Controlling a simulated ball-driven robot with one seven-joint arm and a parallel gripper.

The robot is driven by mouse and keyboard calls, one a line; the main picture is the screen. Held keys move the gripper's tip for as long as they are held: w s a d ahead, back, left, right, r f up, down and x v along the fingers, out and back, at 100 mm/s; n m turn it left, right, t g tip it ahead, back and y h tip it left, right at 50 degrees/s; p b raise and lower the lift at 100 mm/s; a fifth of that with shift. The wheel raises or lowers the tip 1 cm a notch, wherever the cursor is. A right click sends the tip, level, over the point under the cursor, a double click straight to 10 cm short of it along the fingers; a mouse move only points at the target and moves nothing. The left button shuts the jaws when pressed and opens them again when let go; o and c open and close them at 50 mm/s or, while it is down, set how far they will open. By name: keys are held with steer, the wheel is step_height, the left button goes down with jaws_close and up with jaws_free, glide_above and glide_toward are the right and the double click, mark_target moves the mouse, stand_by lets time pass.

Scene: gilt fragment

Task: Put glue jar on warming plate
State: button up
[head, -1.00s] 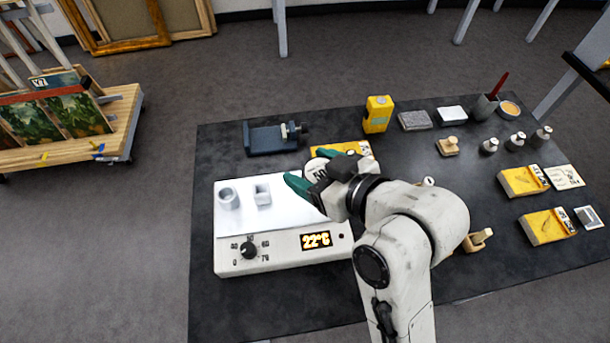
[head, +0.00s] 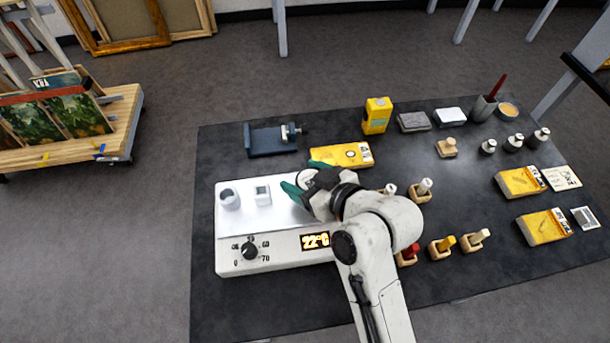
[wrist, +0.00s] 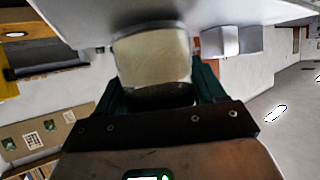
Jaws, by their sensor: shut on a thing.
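The glue jar (wrist: 153,62), with a cream-coloured face, sits between the green fingers of my gripper (wrist: 160,88) in the wrist view. My gripper is shut on it. I cannot tell whether the jar touches the plate.
A grey cylinder (head: 230,200) and a small pale block (head: 263,195) stand on the plate's left half. A yellow packet (head: 342,155) lies behind my gripper, and a blue clamp (head: 270,140) behind the plate. Several wooden-based pieces (head: 441,246) stand right of my arm.

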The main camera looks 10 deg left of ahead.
steer(key=shift+f, duration=0.15)
steer(key=o, duration=1.2)
steer(key=shift+r, duration=0.25)
steer(key=shift+s+d, duration=0.2)
steer(key=shift+d, duration=0.1)
steer(key=b+v, duration=0.1)
steer(key=v, duration=1)
steer(key=shift+s+r, duration=0.15)
